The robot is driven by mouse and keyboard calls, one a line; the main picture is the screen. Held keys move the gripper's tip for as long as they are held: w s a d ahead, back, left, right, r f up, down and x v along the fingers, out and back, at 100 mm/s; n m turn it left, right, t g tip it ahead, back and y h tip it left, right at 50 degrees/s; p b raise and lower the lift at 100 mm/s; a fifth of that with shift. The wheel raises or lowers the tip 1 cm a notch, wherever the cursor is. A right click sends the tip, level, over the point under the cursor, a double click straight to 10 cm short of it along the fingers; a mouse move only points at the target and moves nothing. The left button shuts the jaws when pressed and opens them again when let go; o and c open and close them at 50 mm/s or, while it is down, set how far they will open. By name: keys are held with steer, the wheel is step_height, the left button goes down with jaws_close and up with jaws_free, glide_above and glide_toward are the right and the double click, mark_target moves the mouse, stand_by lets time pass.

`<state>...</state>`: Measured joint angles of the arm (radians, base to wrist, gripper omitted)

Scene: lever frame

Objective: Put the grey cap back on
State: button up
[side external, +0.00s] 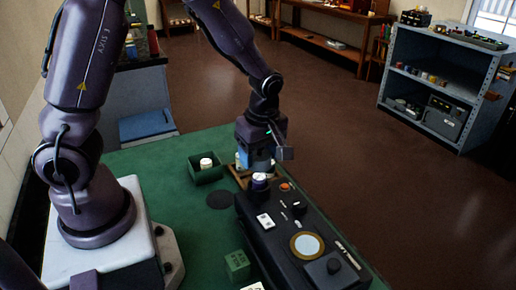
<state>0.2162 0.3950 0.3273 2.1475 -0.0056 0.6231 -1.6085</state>
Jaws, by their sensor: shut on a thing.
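My gripper (259,170) points down over the far end of a black control box (283,232) and is shut. A small pale grey piece (260,177) shows right at its fingertips and looks like the grey cap, though it is too small to be sure. Just under it is a short dark purple round part (259,185) at the box's far left corner. I cannot tell whether the pale piece touches this part or sits a little above it. The fingers and wrist hide much of that spot.
A green open bin (208,176) holds a white piece. A wooden rack (236,177) stands behind my gripper. A green block (237,265) is in front.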

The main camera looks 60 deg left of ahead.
mark_target(259, 176)
steer(key=shift+f, duration=2.5)
steer(key=shift+f, duration=0.15)
steer(key=o, duration=1.2)
steer(key=shift+c, duration=0.2)
steer(key=shift+r, duration=3.5)
jaws_close()
